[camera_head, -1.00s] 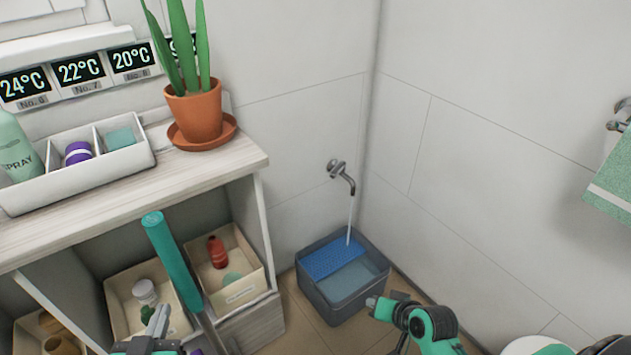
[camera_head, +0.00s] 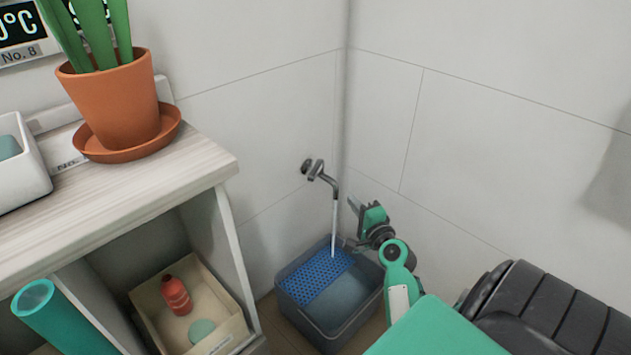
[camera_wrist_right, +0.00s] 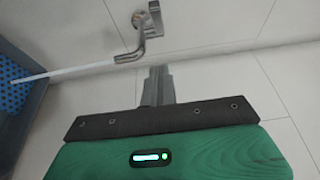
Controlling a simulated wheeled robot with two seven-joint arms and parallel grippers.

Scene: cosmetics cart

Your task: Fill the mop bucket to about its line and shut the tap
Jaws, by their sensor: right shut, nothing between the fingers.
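The tap (camera_head: 318,172) juts from the wall near the corner, and a thin water stream (camera_head: 334,225) falls from its spout. The grey mop bucket (camera_head: 322,333) stands on the floor below and holds some water (camera_head: 350,292); I cannot make out a fill line. A blue perforated insert (camera_head: 315,277) covers its left part. My right gripper (camera_head: 354,205) is shut and empty, just right of the spout and above the bucket's back right side. In the right wrist view its shut fingers (camera_wrist_right: 157,85) are apart from the tap (camera_wrist_right: 140,38). My left gripper is out of view.
A shelf unit (camera_head: 190,172) with a potted plant (camera_head: 118,100) on top stands left of the bucket. A bin (camera_head: 225,335) inside holds a red bottle (camera_head: 175,296). A teal tube (camera_head: 62,320) stands in front. Walls close in behind and right of the bucket.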

